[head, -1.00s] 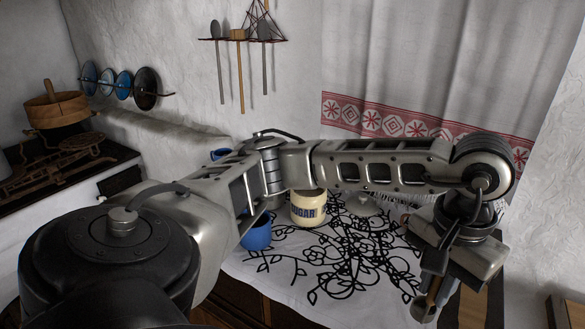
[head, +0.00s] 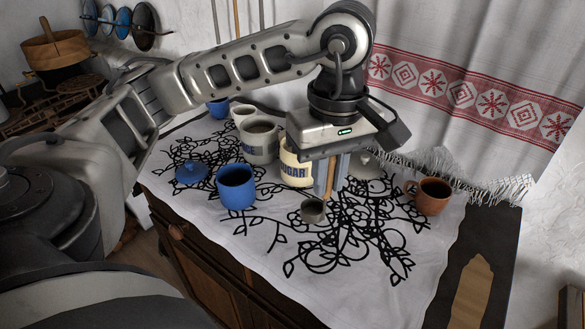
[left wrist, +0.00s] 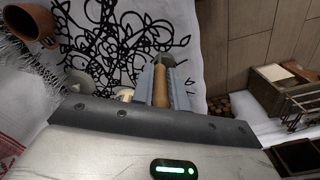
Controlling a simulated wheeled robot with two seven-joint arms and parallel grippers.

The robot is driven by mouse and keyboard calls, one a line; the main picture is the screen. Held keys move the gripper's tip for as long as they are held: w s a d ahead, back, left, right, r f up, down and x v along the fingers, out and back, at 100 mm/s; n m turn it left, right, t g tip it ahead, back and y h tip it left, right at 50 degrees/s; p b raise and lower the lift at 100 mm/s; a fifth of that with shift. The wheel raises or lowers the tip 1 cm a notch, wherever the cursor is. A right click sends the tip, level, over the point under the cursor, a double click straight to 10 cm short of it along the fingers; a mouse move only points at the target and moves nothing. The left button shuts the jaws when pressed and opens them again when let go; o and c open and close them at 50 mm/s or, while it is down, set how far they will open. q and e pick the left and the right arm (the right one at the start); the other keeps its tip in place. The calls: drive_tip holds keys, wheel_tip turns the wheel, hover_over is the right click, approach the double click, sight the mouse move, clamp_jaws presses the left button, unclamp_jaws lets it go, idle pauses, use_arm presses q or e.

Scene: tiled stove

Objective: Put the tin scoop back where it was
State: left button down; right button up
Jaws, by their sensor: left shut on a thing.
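My left gripper (head: 332,178) is shut on the wooden handle of the tin scoop. The scoop's grey metal bowl (head: 313,210) hangs below the fingers, over the patterned cloth, in front of the sugar jar. I cannot tell whether the bowl touches the cloth. In the left wrist view the handle (left wrist: 160,88) lies between the grey fingers and the bowl shows beyond their tips. The cream sugar jar (head: 295,172) is partly hidden behind my gripper. A grey lid (head: 365,165) lies on the cloth behind and right of the gripper. My right gripper is not in view.
A blue mug (head: 236,188) and a blue lid (head: 191,172) are left of the scoop. A lettered canister (head: 260,142) stands behind. A brown mug (head: 433,196) is at the right, near the curtain (head: 480,90). The front of the cloth is clear.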

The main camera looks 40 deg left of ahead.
use_arm(q)
drive_tip(key=s+a+r+n+b, duration=0.2)
drive_tip(key=s+a+n, duration=0.3)
drive_tip(key=n, duration=1)
drive_tip(key=s+a+r+n+b, duration=0.15)
drive_tip(key=s+n, duration=0.55)
drive_tip(key=n, duration=0.8)
drive_tip(key=w+a+f+b, duration=0.1)
drive_tip(key=w+a+f, duration=0.2)
drive_tip(key=w+f, duration=1)
drive_tip(key=shift+w+n+b, duration=0.3)
drive_tip(key=shift+w, duration=0.05)
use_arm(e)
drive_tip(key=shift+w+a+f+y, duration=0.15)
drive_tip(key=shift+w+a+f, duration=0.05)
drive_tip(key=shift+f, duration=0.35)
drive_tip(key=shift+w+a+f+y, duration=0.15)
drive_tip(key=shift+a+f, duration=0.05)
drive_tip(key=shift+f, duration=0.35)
use_arm(q)
drive_tip(key=shift+a+f, duration=0.1)
drive_tip(key=shift+f, duration=0.05)
